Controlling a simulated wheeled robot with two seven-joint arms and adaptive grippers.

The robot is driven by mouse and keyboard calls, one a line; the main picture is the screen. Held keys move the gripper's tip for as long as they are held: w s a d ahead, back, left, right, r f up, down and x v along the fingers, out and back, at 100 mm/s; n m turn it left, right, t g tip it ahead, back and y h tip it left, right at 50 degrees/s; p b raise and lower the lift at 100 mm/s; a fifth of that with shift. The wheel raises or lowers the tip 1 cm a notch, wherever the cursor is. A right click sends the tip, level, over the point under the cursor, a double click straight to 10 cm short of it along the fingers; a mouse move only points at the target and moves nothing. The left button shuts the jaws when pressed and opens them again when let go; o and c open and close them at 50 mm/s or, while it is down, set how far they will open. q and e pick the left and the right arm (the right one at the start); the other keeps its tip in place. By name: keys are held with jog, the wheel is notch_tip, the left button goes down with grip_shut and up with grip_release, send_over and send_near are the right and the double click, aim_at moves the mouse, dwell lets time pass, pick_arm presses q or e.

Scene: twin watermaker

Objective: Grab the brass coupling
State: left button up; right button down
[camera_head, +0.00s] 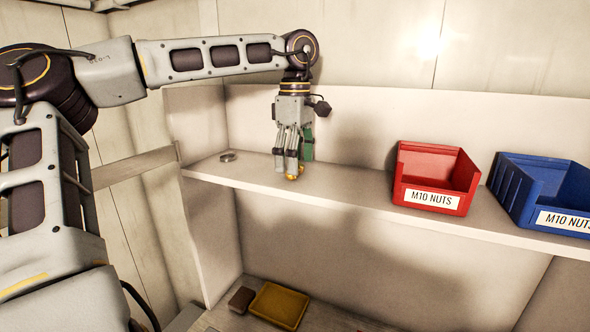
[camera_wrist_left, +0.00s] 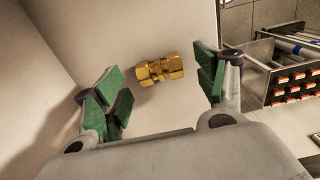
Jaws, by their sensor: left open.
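The brass coupling (camera_wrist_left: 159,70) lies on the shelf and shows whole in the left wrist view, between the open green-padded fingers of my left gripper (camera_wrist_left: 162,90). It touches neither finger pad in that view. In the head view only a bit of the coupling (camera_head: 293,177) shows at the tips of my left gripper (camera_head: 290,168), which points straight down over the shelf; the fingers hide the rest. My right gripper is in neither view.
The shelf (camera_head: 340,190) also holds a red bin (camera_head: 435,175) and a blue bin (camera_head: 545,190), both labelled M10 NUTS, to the right. A small round metal piece (camera_head: 228,157) lies to the left. A yellow tray (camera_head: 279,305) sits below.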

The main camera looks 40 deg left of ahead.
pick_arm(q)
jog(key=shift+f, duration=0.8)
jog(key=c, duration=1.1)
jog(key=shift+r, duration=0.15)
jog(key=shift+r+b, duration=0.5)
jog(key=shift+r, duration=4.4)
